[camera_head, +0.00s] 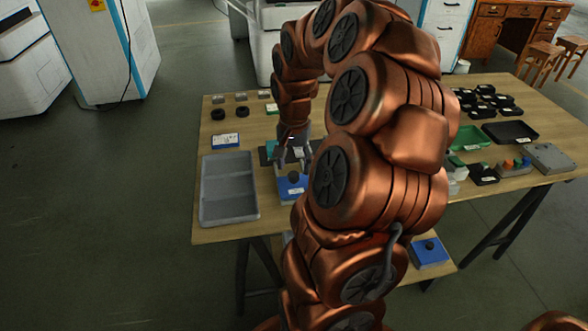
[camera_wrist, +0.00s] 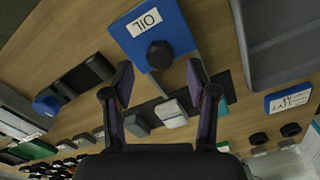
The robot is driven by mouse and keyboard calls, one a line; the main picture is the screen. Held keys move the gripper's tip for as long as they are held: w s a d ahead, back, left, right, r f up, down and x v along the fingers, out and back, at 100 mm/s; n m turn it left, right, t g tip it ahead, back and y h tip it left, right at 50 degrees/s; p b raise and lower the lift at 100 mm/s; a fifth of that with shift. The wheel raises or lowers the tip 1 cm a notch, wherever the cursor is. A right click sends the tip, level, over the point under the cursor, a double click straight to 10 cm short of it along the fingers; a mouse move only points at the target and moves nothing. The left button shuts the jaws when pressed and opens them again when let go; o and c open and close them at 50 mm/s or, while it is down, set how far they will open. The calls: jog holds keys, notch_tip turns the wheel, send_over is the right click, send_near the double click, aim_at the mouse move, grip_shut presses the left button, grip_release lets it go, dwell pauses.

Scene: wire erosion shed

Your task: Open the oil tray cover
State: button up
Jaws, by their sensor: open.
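The oil tray cover (camera_wrist: 172,22) is a blue square lid with a white OIL label and a black knob (camera_wrist: 160,55). It lies on the wooden table; in the head view the blue cover (camera_head: 291,192) shows beside my arm, partly hidden by it. My gripper (camera_wrist: 160,68) is open and empty, its two fingers apart with the knob just beyond and between the tips in the picture. In the head view my gripper (camera_head: 292,150) is above the table behind the knob; contact with it is not visible. What lies under the cover is hidden.
A grey two-compartment tray (camera_head: 228,208) lies left of the cover. A blue labelled block (camera_head: 225,140) and small black parts are behind it. A dark mat (camera_wrist: 222,85) with small blocks is close by. Another blue knobbed cover (camera_head: 428,253) sits on a lower shelf.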

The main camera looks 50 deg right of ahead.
aim_at(295, 183)
jog(key=shift+f, duration=1.35)
grip_shut()
